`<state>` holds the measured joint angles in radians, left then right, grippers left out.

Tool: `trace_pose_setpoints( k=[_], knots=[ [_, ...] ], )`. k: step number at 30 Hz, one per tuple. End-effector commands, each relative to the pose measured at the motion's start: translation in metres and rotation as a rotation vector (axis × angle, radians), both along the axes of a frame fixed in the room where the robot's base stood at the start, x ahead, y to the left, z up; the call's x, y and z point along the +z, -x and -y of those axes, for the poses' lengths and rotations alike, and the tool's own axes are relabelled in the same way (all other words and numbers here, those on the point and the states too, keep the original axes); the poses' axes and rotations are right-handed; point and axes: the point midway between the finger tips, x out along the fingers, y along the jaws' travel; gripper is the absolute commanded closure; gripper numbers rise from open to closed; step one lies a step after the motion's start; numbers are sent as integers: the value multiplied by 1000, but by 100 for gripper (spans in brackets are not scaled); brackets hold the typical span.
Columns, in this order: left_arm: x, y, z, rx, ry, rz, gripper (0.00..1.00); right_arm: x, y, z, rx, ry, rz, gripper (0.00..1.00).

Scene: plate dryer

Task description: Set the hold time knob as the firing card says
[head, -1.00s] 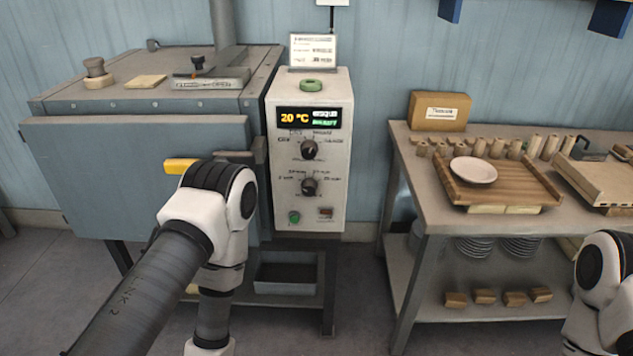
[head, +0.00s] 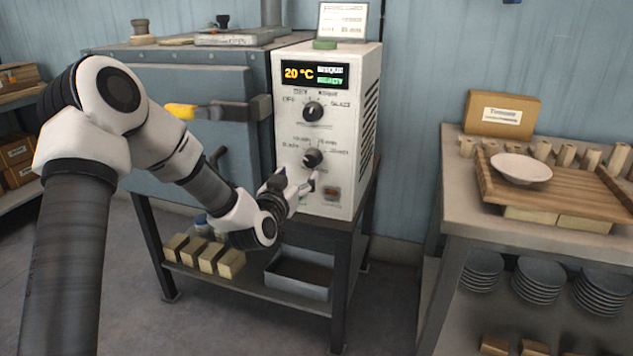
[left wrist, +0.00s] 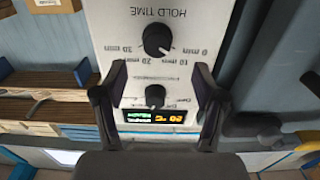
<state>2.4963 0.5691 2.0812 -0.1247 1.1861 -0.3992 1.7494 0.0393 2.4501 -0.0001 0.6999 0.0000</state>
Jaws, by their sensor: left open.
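The hold time knob (head: 313,159) is the lower black knob on the white control box (head: 345,200), ringed by minute marks. In the left wrist view the panel appears upside down, with the hold time knob (left wrist: 157,40) near the top, marked 0 to 30 min. I cannot tell its exact setting. The firing card (head: 342,20) stands on the box; its text is too small to read. My left gripper (head: 298,184) is just below and left of the knob. In the wrist view its fingers (left wrist: 160,72) are open and apart, with nothing between them.
A second knob (head: 312,111) sits above, under a display (head: 314,74) reading 20 °C, bisque, ready. The kiln's yellow-tipped handle (head: 182,111) juts out left of the box. A table (head: 455,200) with a plate (head: 521,168) on a wooden rack stands right.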

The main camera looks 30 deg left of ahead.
Motion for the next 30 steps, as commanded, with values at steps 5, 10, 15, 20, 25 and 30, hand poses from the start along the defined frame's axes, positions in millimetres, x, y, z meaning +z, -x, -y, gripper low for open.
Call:
trace_pose_setpoints(
  k=[5,10,15,20,25,30],
  knots=[
    [3,-20,-4,-2,-6,5,29,-1,0,0,0,0,1,36],
    [2,-53,-11,-2,-6,3,29,-4,0,0,-1,0,1,36],
    [2,-73,-16,-2,-4,2,29,-5,0,0,-1,0,1,36],
    [2,-76,-16,-3,-1,0,29,-5,0,0,-1,0,1,36],
    [2,-75,-16,-3,-2,0,58,-5,0,0,-1,0,1,36],
    [2,-75,-16,-3,-2,1,90,-5,0,0,-1,0,1,36]
  ],
)
